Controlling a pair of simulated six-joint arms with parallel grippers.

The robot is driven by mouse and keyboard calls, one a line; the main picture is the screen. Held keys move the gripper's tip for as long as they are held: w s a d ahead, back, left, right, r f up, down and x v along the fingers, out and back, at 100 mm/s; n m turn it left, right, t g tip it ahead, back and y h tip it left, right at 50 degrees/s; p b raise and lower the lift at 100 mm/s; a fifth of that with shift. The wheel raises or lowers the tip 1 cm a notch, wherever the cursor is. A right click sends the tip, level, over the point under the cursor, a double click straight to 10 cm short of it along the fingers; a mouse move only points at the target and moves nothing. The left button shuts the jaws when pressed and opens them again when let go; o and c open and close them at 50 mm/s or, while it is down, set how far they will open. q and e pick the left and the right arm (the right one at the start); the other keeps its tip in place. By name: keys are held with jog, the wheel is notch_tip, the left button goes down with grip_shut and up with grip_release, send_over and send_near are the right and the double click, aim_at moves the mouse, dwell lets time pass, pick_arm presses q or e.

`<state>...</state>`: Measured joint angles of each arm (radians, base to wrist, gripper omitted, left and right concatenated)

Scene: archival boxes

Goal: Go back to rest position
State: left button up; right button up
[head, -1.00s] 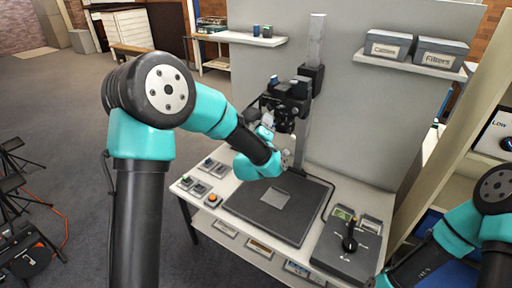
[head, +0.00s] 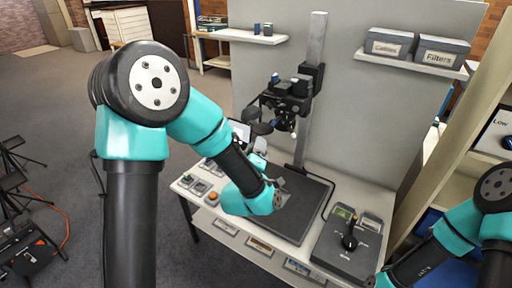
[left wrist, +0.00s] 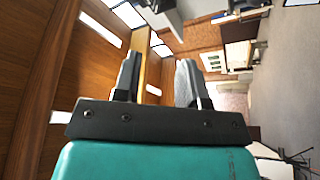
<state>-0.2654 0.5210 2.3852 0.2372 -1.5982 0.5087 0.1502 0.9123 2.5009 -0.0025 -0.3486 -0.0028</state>
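My left arm rises in the left of the head view and bends over the front of the copy stand bench.
The bench holds a dark baseboard (head: 312,205), a column with a camera (head: 287,95), small button boxes (head: 200,187) and a joystick console (head: 345,250). Two labelled grey boxes (head: 440,52) sit on a wall shelf (head: 410,65). Open floor (head: 55,120) lies left.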

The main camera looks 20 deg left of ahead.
pick_arm(q)
jog(key=s+a+f+m+g+h, duration=0.1)
jog(key=s+f+m+g+h, duration=0.3)
jog(key=f, duration=0.8)
jog(key=f+m+g+y, duration=0.1)
jog(key=f+g, duration=0.4)
jog(key=f, duration=0.6)
jog(key=s+a+f+m+g+h, duration=0.1)
jog(key=s+f+m+g, duration=0.3)
jog(key=s+f+g, duration=0.7)
jog(key=s+f+h, duration=0.1)
jog(key=s+f, duration=0.4)
jog(key=s, duration=0.2)
jog(key=shift+a+f+m, duration=0.15)
jog(key=shift+f+m, duration=0.15)
jog(key=shift+f, duration=0.1)
